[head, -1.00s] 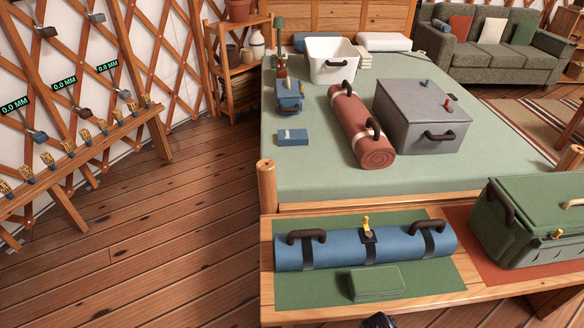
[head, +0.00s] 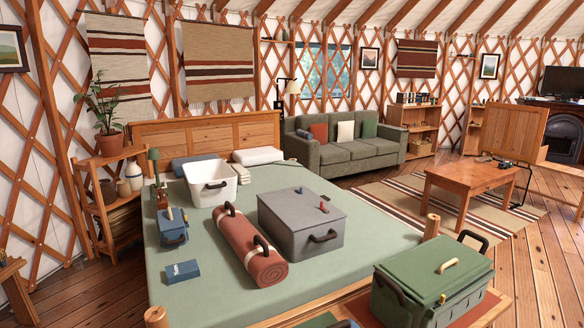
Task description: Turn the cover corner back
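The bed's sage-green cover (head: 212,292) lies flat over the mattress and reaches the near edge. Its near left corner is by the wooden bed post (head: 156,317), and no fold shows in it. Its near right side runs toward another post (head: 431,227). Several things stand on the cover, so parts of it are hidden. Neither of my grippers shows in the head view.
On the bed are a red roll (head: 250,248), a grey box (head: 302,225), a white tub (head: 211,186), a blue lantern-like box (head: 173,229) and a small blue box (head: 182,271). A green chest (head: 432,282) stands at the near right. Floor is open at right.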

